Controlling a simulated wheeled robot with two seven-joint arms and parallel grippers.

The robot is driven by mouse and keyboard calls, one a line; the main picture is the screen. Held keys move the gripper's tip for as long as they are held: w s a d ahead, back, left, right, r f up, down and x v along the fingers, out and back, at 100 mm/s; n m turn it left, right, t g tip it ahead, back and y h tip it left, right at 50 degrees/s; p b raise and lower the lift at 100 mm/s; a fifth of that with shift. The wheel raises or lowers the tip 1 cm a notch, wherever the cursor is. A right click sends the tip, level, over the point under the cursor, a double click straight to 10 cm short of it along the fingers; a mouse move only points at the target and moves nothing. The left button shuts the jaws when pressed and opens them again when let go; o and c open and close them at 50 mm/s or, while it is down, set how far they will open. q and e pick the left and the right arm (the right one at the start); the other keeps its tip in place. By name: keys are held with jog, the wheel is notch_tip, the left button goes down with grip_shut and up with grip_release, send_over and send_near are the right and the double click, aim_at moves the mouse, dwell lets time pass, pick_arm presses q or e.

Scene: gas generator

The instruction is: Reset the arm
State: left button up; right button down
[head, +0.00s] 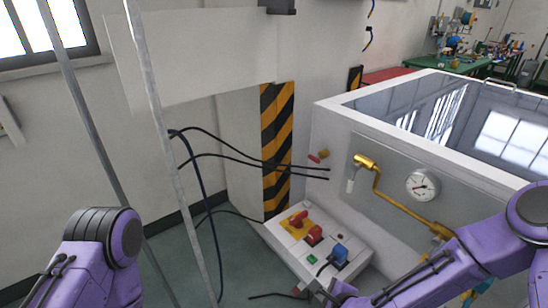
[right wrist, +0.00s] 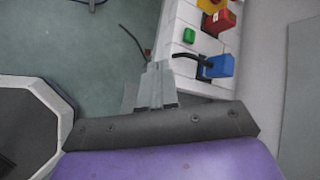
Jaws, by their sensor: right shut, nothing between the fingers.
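My right arm reaches in from the right in the head view, in front of the white generator. Its gripper is mostly out of sight at the bottom edge there. In the right wrist view, the right gripper (right wrist: 156,70) is shut and empty, its fingertips beside the white control panel (right wrist: 185,55). The panel also shows in the head view (head: 345,262). A blue switch (right wrist: 218,66) is right of the fingertips, apart from them as far as I can tell. My left arm shows at the lower left of the head view; its gripper is out of view.
The generator housing (head: 330,135) carries a gauge (head: 422,185) and a yellow pipe (head: 395,205). A red switch (head: 313,235) and a green button (right wrist: 189,36) are on the panel. Black cables (head: 235,155) and metal poles (head: 170,140) stand left.

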jog(key=s+d+f+n+g+h, duration=0.2)
jog(key=s+d+f+n, duration=0.4)
jog(key=s, duration=0.5)
jog(key=s+d+f+n+g+h, duration=0.3)
jog(key=s+d+f+n, duration=0.3)
jog(key=s+d+n, duration=0.3)
jog(key=s+d+h, duration=0.1)
jog(key=s+d, duration=0.1)
jog(key=shift+s+d+f, duration=0.15)
jog(key=shift+d+f, duration=0.15)
